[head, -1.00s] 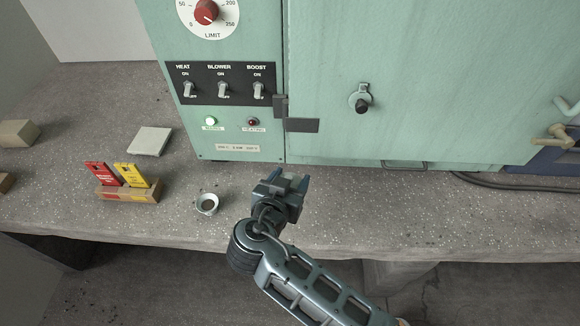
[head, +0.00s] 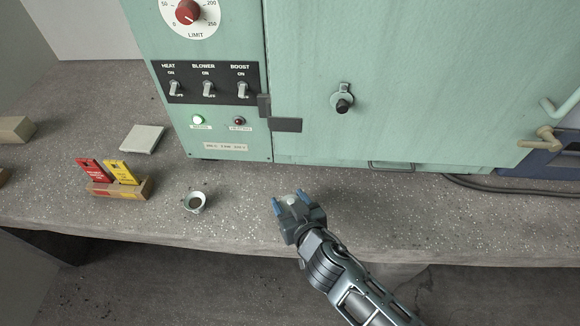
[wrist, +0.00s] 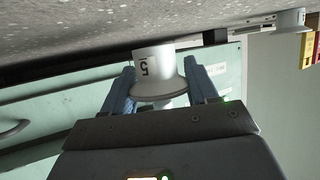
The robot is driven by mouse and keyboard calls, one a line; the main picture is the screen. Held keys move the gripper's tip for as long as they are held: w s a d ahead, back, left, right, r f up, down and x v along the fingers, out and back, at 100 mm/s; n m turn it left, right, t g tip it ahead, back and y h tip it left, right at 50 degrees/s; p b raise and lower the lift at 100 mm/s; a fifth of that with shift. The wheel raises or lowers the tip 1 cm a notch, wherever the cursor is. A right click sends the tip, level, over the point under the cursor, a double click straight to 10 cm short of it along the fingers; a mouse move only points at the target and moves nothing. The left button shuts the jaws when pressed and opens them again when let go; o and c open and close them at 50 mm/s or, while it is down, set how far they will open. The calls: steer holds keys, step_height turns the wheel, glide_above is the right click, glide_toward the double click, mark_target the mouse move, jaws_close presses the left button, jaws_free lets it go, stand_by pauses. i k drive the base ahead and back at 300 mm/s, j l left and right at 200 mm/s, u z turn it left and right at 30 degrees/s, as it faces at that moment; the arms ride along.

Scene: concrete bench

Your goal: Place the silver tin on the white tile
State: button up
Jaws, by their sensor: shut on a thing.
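My gripper (head: 284,204) is above the front part of the bench, right of the open silver cup. In the wrist view its blue fingers (wrist: 164,90) are shut on a pale silver tin (wrist: 152,60) marked 5, with a wide rim and a small knob between the fingers. In the head view only a small pale bit of the tin (head: 290,200) shows. Whether it touches the bench is unclear. The white tile (head: 142,138) lies flat and bare at the left, by the green cabinet.
An open silver cup (head: 194,202) stands between gripper and tile. A wooden block (head: 118,190) holds a red and a yellow card left of it. The green cabinet (head: 400,80) fills the back. The bench right of my gripper is mostly clear.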

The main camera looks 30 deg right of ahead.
mark_target(138, 144)
steer(key=i+j+u, duration=0.25)
steer(key=u, duration=0.2)
steer(key=i+j+u, duration=0.4)
steer(key=i+u, duration=0.25)
steer(key=u, duration=0.2)
steer(key=i+j+z, duration=0.25)
steer(key=i, duration=0.25)
steer(key=i+j+z, duration=0.2)
steer(key=i, duration=0.25)
steer(key=i+j+z, duration=0.2)
steer(key=i+z, duration=0.2)
